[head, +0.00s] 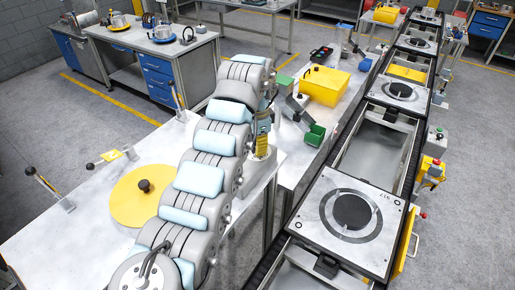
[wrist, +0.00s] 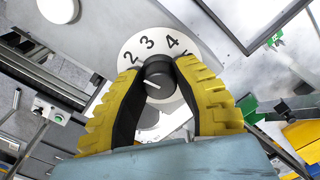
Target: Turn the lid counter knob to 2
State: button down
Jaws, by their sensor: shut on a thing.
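The lid counter knob (wrist: 158,72) is a dark round knob in the wrist view, in the middle of a white dial (wrist: 166,117). The numerals 2, 3 and 4 show along the dial's upper edge; its lower part is partly hidden by my fingers. A short white line shows on the knob's lower part; I cannot tell which numeral the knob is set to. My gripper (wrist: 157,84) has yellow ribbed fingers with dark pads, one on each side of the knob, shut on it. In the head view my arm hides most of the knob's surroundings.
A yellow disc (head: 130,205) with a black knob lies on the near bench, left of my arm. A conveyor with pallets (head: 330,238) runs along the right.

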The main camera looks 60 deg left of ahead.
jog(key=shift+f, duration=0.15)
jog(key=c, duration=0.6)
grip_release()
jog(key=shift+c, duration=0.2)
notch_tip(320, 180, up, 12)
dwell(0.5)
dwell(0.5)
